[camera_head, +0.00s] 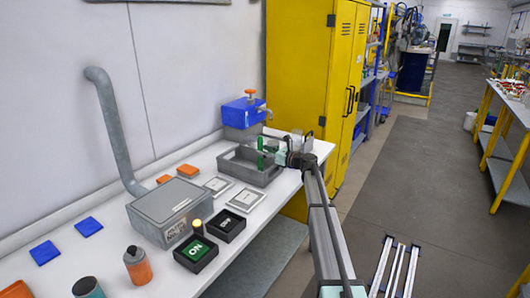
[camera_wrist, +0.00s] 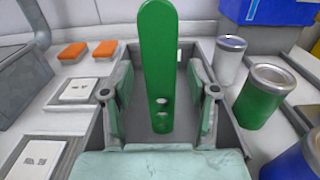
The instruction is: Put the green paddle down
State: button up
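The green paddle (camera_wrist: 158,60), a long flat piece with a rounded top and holes near its lower end, stands roughly upright in the wrist view. In the head view the paddle (camera_head: 261,152) shows at the grey crate (camera_head: 238,170), partly inside its walls. My gripper (camera_wrist: 160,85) is open, with one finger on each side of the paddle and a visible gap to each. In the head view my gripper (camera_head: 280,153) is at the crate's right side. I cannot tell whether the paddle's lower end rests on the crate floor.
A green can (camera_wrist: 258,95) and a silver-white can (camera_wrist: 229,60) stand right of the crate. A blue container (camera_head: 243,113) is behind it. White square plates (camera_head: 218,186) and orange blocks (camera_head: 187,170) lie to the left. A grey box (camera_head: 170,208) with a pipe and an ON switch (camera_head: 195,252) are nearer.

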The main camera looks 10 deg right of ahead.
jog(key=shift+r, duration=0.2)
jog(key=b+v, duration=0.2)
jog(key=v, duration=1)
dwell(1.1)
